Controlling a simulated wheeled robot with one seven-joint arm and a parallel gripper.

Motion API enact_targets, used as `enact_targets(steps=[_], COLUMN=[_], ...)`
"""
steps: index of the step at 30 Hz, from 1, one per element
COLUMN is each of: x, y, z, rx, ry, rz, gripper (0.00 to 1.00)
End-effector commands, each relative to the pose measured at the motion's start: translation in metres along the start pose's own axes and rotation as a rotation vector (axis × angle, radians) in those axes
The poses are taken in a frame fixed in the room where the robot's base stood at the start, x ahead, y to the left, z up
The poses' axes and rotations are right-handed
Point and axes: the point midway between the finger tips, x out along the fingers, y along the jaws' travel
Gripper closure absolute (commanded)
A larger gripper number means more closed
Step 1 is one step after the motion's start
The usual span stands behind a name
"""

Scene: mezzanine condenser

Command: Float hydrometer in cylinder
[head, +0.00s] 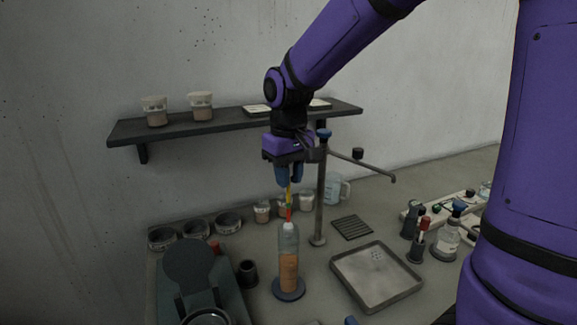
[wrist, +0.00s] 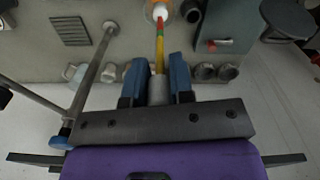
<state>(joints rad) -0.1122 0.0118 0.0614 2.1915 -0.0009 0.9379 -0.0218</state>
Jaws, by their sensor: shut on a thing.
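My gripper (head: 289,178) is shut on the hydrometer (head: 289,200), a thin stem banded yellow, green and red. The hydrometer hangs upright, and its white lower part shows at the mouth of the cylinder (head: 288,265). The cylinder is clear, stands on a round blue-grey base and holds orange liquid. In the wrist view the hydrometer (wrist: 160,45) runs from between the blue fingers (wrist: 169,75) toward the cylinder at the top edge. I cannot tell how far its bulb is inside the cylinder.
A tap post (head: 321,190) with a side spout stands right behind the cylinder. A square metal tray (head: 376,276) lies to the right, a small dark cup (head: 247,273) to the left. Bottles (head: 447,236) stand farther right. A wall shelf (head: 230,123) holds jars behind my arm.

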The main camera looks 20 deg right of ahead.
Motion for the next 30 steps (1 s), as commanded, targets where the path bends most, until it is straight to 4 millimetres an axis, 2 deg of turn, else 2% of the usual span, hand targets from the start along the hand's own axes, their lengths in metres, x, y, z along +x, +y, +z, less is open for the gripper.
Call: enact_targets(steps=[30], x=[0.07], y=[0.0], z=[0.001], rx=[0.0], ry=[-0.002], rz=[0.0], gripper=[1.0])
